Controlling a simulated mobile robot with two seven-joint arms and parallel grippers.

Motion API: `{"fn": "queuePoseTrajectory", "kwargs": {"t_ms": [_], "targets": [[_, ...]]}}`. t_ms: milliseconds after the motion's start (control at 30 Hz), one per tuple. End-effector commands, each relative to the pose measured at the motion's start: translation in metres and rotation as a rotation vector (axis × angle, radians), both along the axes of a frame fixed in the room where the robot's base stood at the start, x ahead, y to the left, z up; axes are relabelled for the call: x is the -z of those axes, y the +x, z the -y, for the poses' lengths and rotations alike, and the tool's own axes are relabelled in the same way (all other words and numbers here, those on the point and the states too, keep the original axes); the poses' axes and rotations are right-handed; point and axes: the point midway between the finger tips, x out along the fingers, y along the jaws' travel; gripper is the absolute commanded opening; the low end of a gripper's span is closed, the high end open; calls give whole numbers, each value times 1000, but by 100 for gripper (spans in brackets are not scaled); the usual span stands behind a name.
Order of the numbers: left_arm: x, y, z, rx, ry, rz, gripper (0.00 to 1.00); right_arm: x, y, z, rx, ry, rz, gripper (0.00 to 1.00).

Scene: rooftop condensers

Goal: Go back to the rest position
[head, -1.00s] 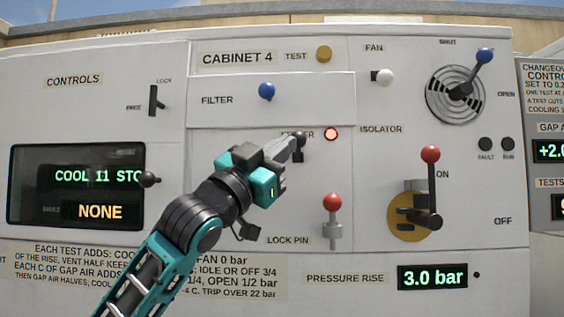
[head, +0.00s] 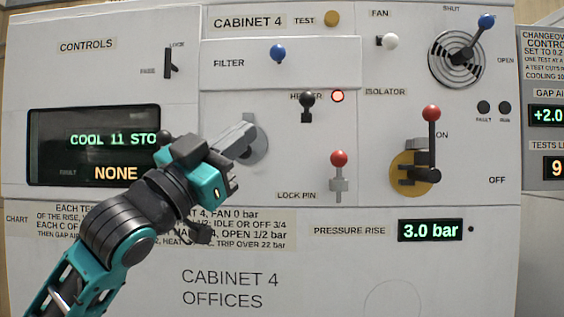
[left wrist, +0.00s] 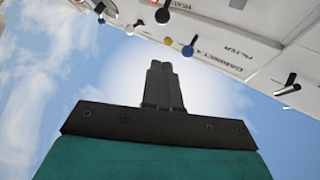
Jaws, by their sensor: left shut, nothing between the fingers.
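My left gripper (head: 240,137) is in front of the cabinet panel in the head view, left of and below the black heater knob, and looks apart from it. Its fingers are shut and empty. The left wrist view shows the two closed fingers (left wrist: 162,85) pointing up against the sky, with nothing between them. My right gripper is not in view.
Cabinet 4's front (head: 270,185) stands close. It carries the heater knob (head: 307,105), a lit red lamp (head: 337,96), a red-topped lock pin (head: 339,160), the isolator lever (head: 431,140), a blue filter knob (head: 278,52) and a dark display (head: 60,140).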

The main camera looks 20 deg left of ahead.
Motion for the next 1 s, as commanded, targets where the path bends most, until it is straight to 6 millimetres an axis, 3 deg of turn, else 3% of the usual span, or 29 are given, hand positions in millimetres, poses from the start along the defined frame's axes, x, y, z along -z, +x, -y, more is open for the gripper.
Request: {"fn": "queuePoseTrajectory", "kwargs": {"t_ms": [200, 267, 367, 500, 667, 867, 1000], "targets": [[13, 7, 0, -1, -5, -26, 0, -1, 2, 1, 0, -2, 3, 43], [30, 17, 0, -3, -13, -61, 0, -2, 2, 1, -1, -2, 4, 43], [78, 39, 1, -8, -31, -155, 0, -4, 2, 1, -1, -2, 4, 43], [172, 65, 4, -28, -58, -323, 0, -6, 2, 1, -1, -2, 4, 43], [288, 69, 8, -62, -82, -522, 0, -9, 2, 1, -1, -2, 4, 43], [433, 32, 15, -114, -96, -778, 0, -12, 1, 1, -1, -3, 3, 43], [526, -22, 22, -153, -96, -960, 0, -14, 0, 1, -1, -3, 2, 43]]}}
